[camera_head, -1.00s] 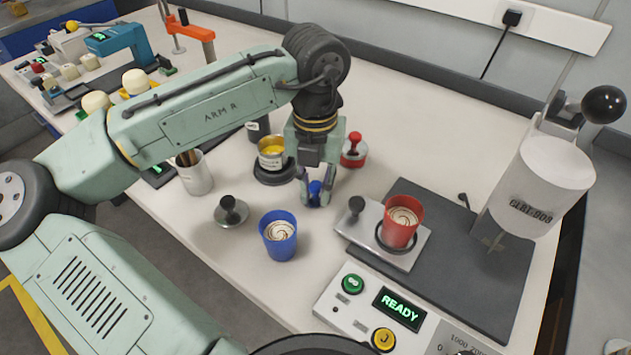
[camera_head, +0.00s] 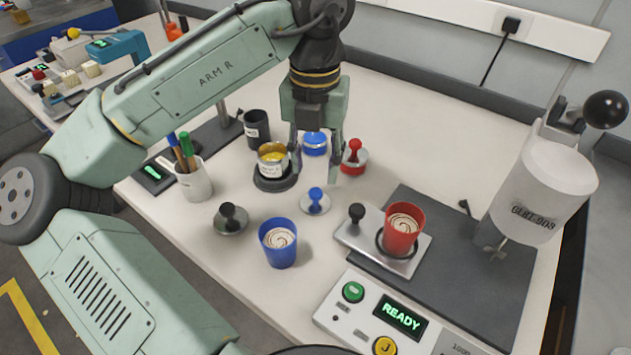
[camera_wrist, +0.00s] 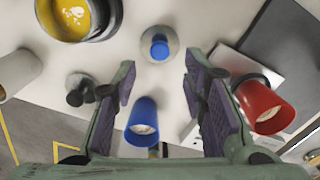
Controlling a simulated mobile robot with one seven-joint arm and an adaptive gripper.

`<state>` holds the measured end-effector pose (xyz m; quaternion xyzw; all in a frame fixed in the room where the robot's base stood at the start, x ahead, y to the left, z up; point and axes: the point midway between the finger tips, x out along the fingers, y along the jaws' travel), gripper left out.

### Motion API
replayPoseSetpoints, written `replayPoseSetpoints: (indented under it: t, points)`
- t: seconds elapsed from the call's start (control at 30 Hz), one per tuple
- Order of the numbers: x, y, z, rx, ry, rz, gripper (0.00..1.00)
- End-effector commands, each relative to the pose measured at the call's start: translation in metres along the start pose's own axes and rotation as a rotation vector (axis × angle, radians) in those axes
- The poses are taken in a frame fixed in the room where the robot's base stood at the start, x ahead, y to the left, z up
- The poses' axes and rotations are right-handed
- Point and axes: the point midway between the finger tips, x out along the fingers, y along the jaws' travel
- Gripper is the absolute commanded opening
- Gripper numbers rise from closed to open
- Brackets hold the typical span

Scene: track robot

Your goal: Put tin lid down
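A round metal lid with a blue knob (camera_head: 315,203) lies flat on the white table, behind the blue cup. It also shows in the wrist view (camera_wrist: 160,47), between and beyond my fingertips. My gripper (camera_head: 317,172) is above and slightly behind this lid, pointing down. In the wrist view my gripper (camera_wrist: 160,85) has its fingers wide apart with nothing held, and the lid is clear of them. An open tin with yellow contents (camera_head: 272,165) sits on a dark round base just left of my gripper, partly overlapped by it.
A blue cup (camera_head: 279,245) stands in front of the lid. A black-knobbed lid (camera_head: 230,220) lies left, near a pen cup (camera_head: 194,182). A red-knobbed item (camera_head: 354,158) and a blue-topped container (camera_head: 315,142) are close behind. A red cup (camera_head: 402,232) stands on a metal plate at right.

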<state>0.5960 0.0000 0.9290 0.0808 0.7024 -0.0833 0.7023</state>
Motion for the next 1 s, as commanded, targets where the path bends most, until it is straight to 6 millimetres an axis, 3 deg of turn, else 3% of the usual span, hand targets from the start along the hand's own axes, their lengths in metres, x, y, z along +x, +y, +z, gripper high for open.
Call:
replayPoseSetpoints:
  t: [0.17,0.3,1.0]
  points:
    - [-0.033,0.000,0.000,-0.001,-0.001,0.003,0.39]
    - [-0.045,0.000,0.000,-0.001,0.001,0.002,0.39]
    - [-0.048,0.000,0.000,0.001,0.000,0.001,0.39]
